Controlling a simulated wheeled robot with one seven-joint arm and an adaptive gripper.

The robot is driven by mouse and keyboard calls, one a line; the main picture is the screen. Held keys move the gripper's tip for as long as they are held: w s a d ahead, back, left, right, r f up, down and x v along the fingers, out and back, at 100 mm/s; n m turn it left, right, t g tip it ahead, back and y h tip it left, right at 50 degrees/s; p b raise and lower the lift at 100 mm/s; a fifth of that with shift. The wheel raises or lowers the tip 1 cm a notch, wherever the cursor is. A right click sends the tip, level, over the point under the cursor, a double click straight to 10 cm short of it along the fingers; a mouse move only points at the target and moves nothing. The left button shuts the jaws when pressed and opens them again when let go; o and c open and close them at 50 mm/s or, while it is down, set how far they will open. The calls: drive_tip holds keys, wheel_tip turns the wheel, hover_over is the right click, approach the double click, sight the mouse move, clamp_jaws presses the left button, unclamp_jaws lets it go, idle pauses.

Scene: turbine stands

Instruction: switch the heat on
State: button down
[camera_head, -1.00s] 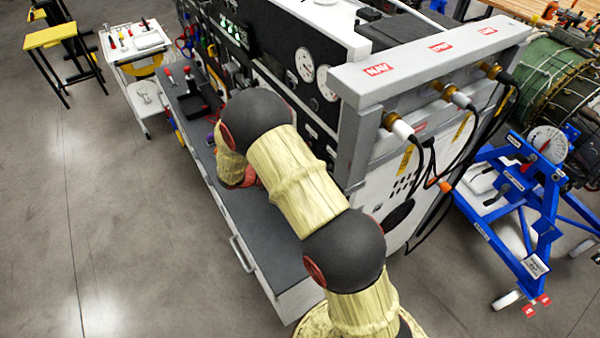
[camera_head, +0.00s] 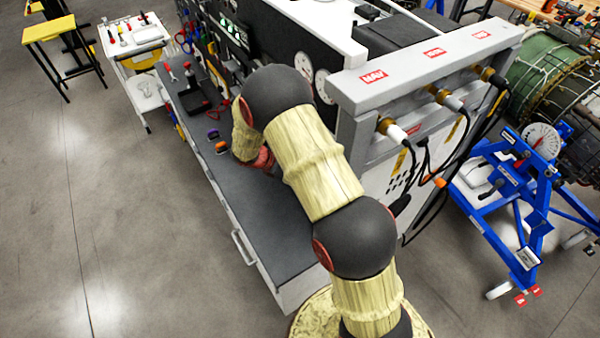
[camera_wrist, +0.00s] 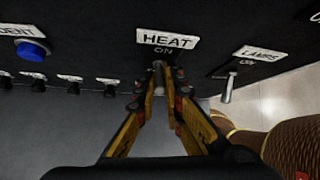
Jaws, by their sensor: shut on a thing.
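In the wrist view a white label reading HEAT (camera_wrist: 167,39) sits on a black panel, with ON written below it. A small metal toggle switch (camera_wrist: 158,68) stands right under that label. My gripper (camera_wrist: 160,84) is closed around this toggle, its two fingers meeting just below the label, and they partly hide the lever. Whether the lever is up or down is hard to tell. In the head view my arm hides the gripper and the heat switch.
A LAMPS label (camera_wrist: 261,54) with its own toggle (camera_wrist: 229,87) is close on the right. A blue button (camera_wrist: 33,49) and several small dark knobs are to the left. In the head view the grey bench top (camera_head: 262,232) lies below my arm, clear toward the front.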

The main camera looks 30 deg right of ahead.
drive_tip(key=c, duration=1.9)
unclamp_jaws()
drive_tip(key=v, duration=1.2)
